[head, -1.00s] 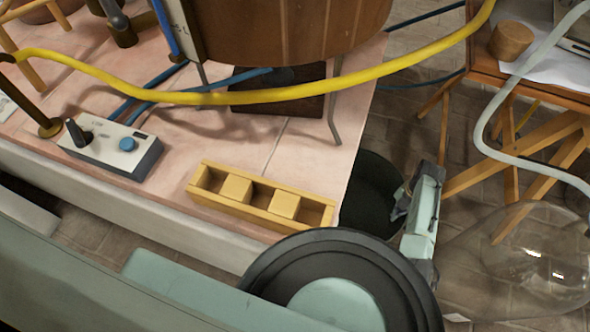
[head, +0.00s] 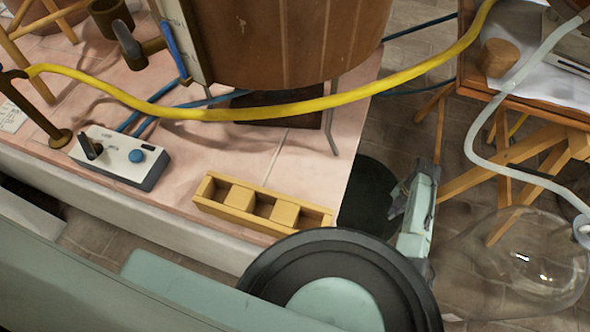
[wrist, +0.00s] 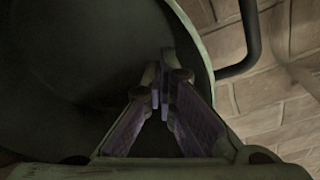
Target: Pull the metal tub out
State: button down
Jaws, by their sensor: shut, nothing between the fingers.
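The metal tub (head: 362,205) is a dark round vessel on the floor beside the pink tiled platform, partly hidden by the platform and my arm. In the wrist view its dark inside (wrist: 75,60) fills the left, with a pale curved rim and a black bar-like handle (wrist: 250,40) sticking out on the right. My gripper (head: 398,203) is at the tub's right side. In the wrist view its fingers (wrist: 163,88) are shut and empty, over the tub's inside just left of the rim. I cannot tell whether they touch the tub.
The platform (head: 285,150) carries a wooden vat (head: 280,40), a yellow compartment box (head: 262,204) and a control box (head: 120,157). A yellow hose (head: 300,107) crosses above. A glass flask (head: 530,255) is close right of my arm. A wooden trestle table (head: 540,110) stands at the back right.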

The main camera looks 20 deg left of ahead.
notch_tip(320, 180, up, 5)
jog(key=p, duration=0.4)
jog(key=shift+r, duration=0.15)
dwell(0.4)
